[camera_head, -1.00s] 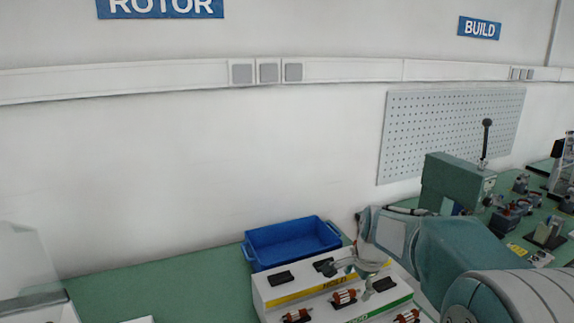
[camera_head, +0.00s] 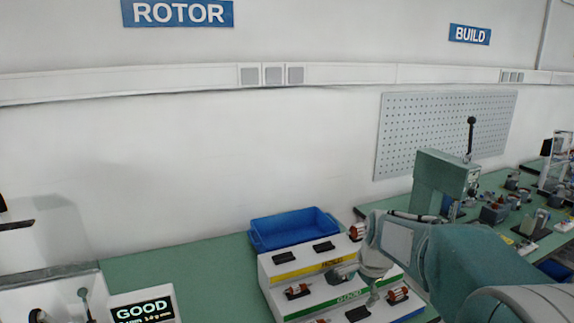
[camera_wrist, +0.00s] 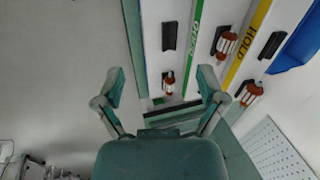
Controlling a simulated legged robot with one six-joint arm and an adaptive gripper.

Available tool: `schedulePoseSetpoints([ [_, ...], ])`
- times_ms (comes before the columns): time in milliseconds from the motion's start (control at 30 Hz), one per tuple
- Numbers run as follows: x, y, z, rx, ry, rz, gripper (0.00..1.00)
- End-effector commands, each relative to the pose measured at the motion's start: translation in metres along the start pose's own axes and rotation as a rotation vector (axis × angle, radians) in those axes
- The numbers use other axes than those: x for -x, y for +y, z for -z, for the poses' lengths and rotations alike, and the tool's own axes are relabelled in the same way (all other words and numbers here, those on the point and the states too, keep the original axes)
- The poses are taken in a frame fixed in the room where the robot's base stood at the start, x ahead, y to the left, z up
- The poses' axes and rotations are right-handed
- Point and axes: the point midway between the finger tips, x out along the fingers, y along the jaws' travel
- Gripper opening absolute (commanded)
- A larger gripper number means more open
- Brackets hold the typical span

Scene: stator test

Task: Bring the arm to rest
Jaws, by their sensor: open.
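My gripper (camera_head: 355,275) is open above the front of a white stepped rack (camera_head: 268,283). In the wrist view, its two fingers (camera_wrist: 162,85) are spread wide with nothing held. The rack has a yellow HOLD strip (camera_head: 305,266) and a green strip (camera_head: 345,299). Rotors with copper-coloured ends sit on it: one at left (camera_head: 297,291), one at right (camera_head: 398,295) and one at the back right (camera_head: 357,231). In the wrist view one rotor (camera_wrist: 168,83) shows between the fingers, farther off. My forearm hides part of the rack.
A blue bin (camera_head: 290,240) stands behind the rack on the green bench (camera_head: 190,275). A test stand with a GOOD display (camera_head: 143,306) is at left. A green press (camera_head: 440,180) and several parts stand on the right bench. The bench between stand and rack is clear.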

Motion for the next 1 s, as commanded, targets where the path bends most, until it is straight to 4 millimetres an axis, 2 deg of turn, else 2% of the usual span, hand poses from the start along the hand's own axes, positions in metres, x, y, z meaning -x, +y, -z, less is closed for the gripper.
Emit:
schedulePoseSetpoints([
  [333,0.033,0.022,-0.017,0.154,0.025,0.022,0.90],
  [567,0.064,0.052,-0.036,0.333,0.060,0.043,0.90],
  [800,0.101,0.109,-0.069,0.636,0.126,0.066,0.90],
  [1000,0.117,0.160,-0.095,0.896,0.191,0.073,0.90],
])
